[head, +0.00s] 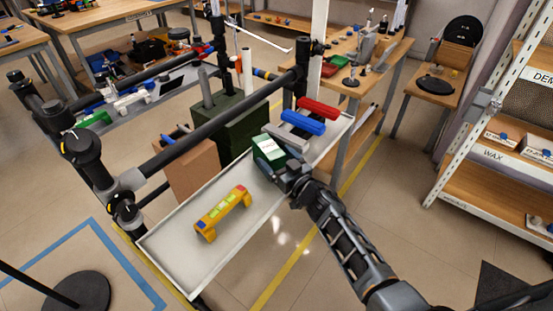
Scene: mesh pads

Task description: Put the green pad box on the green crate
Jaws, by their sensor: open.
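The green pad box (265,155), dark green with a white label on top, is on the light grey shelf (180,262), right of the shelf's middle. My gripper (285,174) is open at the box's near right side, touching or almost touching it. My gripper hides part of the box, and I cannot tell whether the box is between the fingers. The dark green crate (230,132) stands behind the shelf, to the left of the box. A black rail crosses in front of the crate's upper part.
An orange level-like tool (222,212) lies on the shelf's left part. Red (318,109), blue (303,122) and grey (287,136) rolls lie behind the box. A brown carton (192,170) stands left of the crate. A black post (302,85) rises at the rail's right end.

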